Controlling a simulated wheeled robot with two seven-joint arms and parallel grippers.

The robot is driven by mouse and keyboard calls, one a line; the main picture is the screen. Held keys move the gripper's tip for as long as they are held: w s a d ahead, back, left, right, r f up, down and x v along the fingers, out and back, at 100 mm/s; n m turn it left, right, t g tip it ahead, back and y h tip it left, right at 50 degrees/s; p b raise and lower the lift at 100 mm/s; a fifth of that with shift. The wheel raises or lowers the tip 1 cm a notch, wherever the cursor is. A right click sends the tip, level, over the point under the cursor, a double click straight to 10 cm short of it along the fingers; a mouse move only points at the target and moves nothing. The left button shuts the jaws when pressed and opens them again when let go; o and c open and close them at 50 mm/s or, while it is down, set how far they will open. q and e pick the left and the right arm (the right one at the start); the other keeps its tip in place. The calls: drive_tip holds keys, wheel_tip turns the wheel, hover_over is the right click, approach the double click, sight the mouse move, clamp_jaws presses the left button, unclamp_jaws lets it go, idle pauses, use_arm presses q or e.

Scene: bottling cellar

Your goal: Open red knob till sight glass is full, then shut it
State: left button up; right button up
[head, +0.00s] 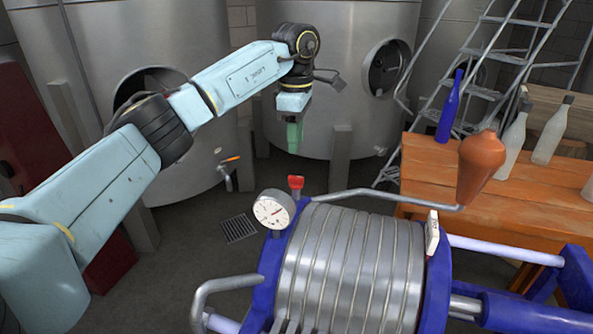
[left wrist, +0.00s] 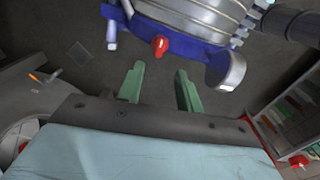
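The red knob (head: 296,183) stands on top of the blue end frame of the ribbed metal press, just behind the round white gauge (head: 273,210). My left gripper (head: 294,145) hangs above and beyond the knob in the head view, its green fingers pointing down. In the left wrist view my left gripper (left wrist: 160,76) is open and empty, its fingers apart. There the red knob (left wrist: 159,46) lies ahead of the fingertips, between their lines and not touched. I cannot make out a sight glass or its level for certain. My right gripper is not in view.
The ribbed press (head: 350,262) fills the front, with a bent metal pipe (head: 390,194) over it. A wooden table (head: 540,197) at right carries a blue bottle (head: 449,108) and pale bottles. A terracotta-coloured vessel (head: 481,165) is near the pipe's end. Steel tanks (head: 340,50) stand behind.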

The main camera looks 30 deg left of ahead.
sight(296, 176)
use_arm(q)
wheel_tip(296, 176, down, 9)
drive_tip(key=shift+f+p, duration=0.15)
drive_tip(key=shift+p, duration=0.25)
clamp_jaws()
